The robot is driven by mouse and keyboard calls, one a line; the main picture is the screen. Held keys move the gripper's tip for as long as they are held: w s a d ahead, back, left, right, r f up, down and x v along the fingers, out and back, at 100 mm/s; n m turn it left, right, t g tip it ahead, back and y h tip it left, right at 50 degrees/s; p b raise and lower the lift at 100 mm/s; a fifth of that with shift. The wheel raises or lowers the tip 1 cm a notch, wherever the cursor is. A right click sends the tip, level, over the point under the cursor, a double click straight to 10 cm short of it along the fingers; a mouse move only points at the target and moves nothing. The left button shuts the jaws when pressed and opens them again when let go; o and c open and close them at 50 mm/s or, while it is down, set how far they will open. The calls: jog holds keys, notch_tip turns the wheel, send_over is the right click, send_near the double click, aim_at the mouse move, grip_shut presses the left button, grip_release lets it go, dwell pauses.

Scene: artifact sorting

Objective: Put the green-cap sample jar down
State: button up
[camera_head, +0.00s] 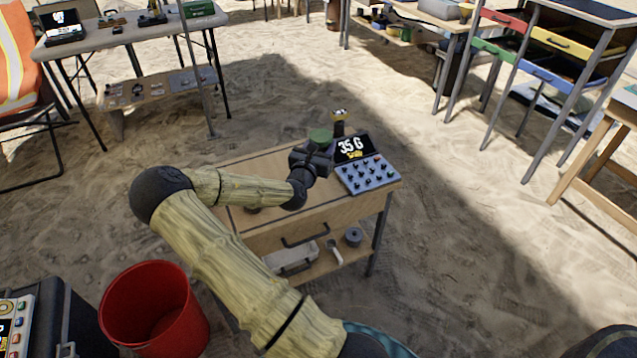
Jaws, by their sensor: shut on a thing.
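The green-cap sample jar (320,135) is at my gripper (319,157), above the far part of a small wooden table (260,169). Only its green cap shows clearly; my gripper hides the body. My gripper is shut on the jar. I cannot tell whether the jar's base touches the tabletop or a device there. A scale-like device with a display reading "35 G" (352,147) and a keypad (367,174) is just right of my gripper.
A small dark item with a yellowish top (339,121) stands behind the display. The table has a drawer (305,230) and a lower shelf (327,266). A red bucket (155,310) stands at the lower left. Bare tabletop lies left of my gripper, partly behind my arm.

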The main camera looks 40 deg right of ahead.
jog(key=shift+s, duration=0.2)
jog(key=shift+a+f, duration=0.15)
notch_tip(320, 180, down, 6)
jog(key=shift+r+b, duration=0.1)
jog(key=shift+b, duration=0.75)
jog(key=shift+f+b, duration=0.5)
jog(key=shift+f, duration=1.4)
jog(key=shift+f, duration=0.2)
jog(key=o, duration=1.1)
jog(key=shift+o, duration=0.2)
jog(key=shift+r, duration=0.15)
